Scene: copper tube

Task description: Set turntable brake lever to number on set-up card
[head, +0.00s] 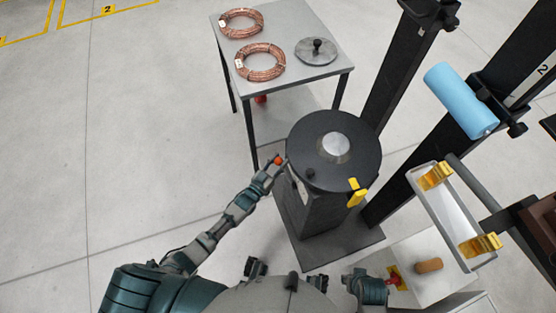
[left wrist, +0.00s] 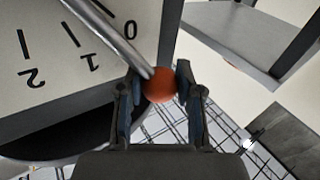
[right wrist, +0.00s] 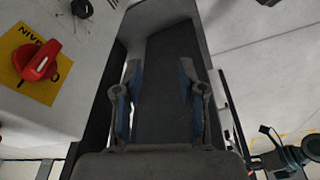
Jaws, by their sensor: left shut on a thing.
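The turntable (head: 312,160) is a round black disc with a silver hub on a dark pedestal. Its brake lever is a metal rod (left wrist: 112,38) ending in an orange ball knob (left wrist: 160,86). My left gripper (head: 275,163) is shut on this knob; the left wrist view shows the knob between its fingertips. The rod crosses a white scale (left wrist: 50,100) with 0, 1 and 2 in sight, and lies between the 0 and 1 figures. My right gripper (right wrist: 157,78) is open and empty. I cannot make out a set-up card for certain.
A grey table (head: 290,23) behind holds two copper coils (head: 262,74) and a metal disc with a knob (head: 316,50). A dark post with a blue roll (head: 460,98) stands right. A red knob (right wrist: 38,66) sits on a yellow plate. Floor at left is clear.

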